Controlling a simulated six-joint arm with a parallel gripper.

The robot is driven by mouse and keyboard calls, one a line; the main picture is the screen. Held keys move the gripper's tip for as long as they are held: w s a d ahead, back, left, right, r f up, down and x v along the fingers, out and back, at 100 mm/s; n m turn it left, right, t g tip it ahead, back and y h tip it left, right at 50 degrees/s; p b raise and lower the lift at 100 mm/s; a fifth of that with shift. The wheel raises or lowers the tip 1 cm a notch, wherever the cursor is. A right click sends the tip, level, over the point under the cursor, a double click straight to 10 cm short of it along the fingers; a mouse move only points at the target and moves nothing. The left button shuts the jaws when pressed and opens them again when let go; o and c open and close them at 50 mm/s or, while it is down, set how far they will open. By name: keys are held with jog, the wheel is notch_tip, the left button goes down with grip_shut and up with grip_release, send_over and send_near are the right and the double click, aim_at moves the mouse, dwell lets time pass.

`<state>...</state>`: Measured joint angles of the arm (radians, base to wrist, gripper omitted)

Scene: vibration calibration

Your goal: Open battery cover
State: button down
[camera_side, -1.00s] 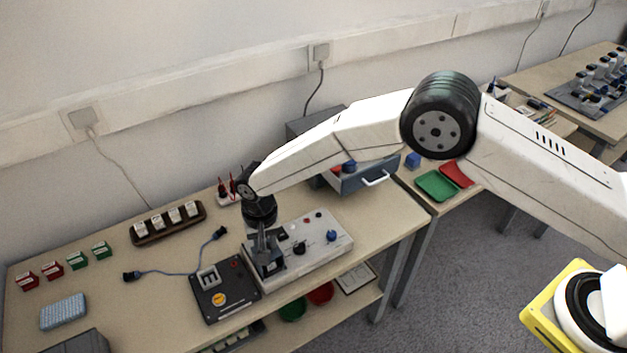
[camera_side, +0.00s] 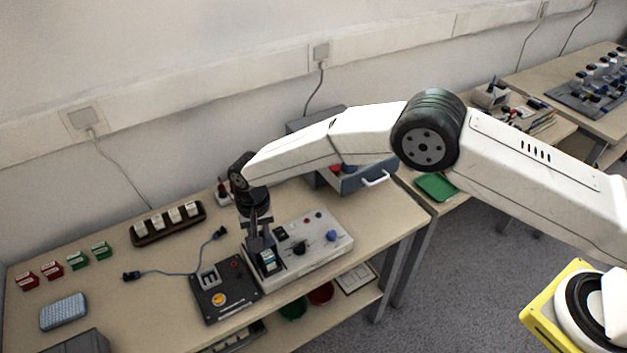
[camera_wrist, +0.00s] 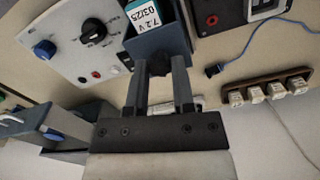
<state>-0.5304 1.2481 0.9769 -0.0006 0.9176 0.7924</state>
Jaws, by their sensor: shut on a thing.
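The calibration unit (camera_side: 318,243) is a pale box with knobs on the bench. At its left end is a dark battery compartment holding a battery (camera_side: 268,260) with a white and teal label. In the wrist view the battery (camera_wrist: 146,13) reads "7.2 V 03/25". A dark blue-grey panel, seemingly the battery cover (camera_wrist: 165,45), stands beside it, and the battery is exposed. My gripper (camera_side: 262,243) points down at the compartment. In the wrist view my gripper (camera_wrist: 162,62) is shut on the cover's edge; the exact contact is partly hidden.
A dark tester box (camera_side: 226,290) sits close on the left, with a blue cable (camera_side: 180,272) behind it. A brown rack (camera_side: 168,222) of white blocks stands further back. An open drawer (camera_side: 368,178) is at the back right.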

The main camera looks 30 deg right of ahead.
jog(key=shift+w, duration=1.4)
jog(key=shift+c, duration=2.2)
grip_release()
jog(key=shift+r, duration=0.15)
notch_tip(320, 180, up, 8)
jog(key=shift+f, duration=0.2)
jog(key=shift+d, duration=0.1)
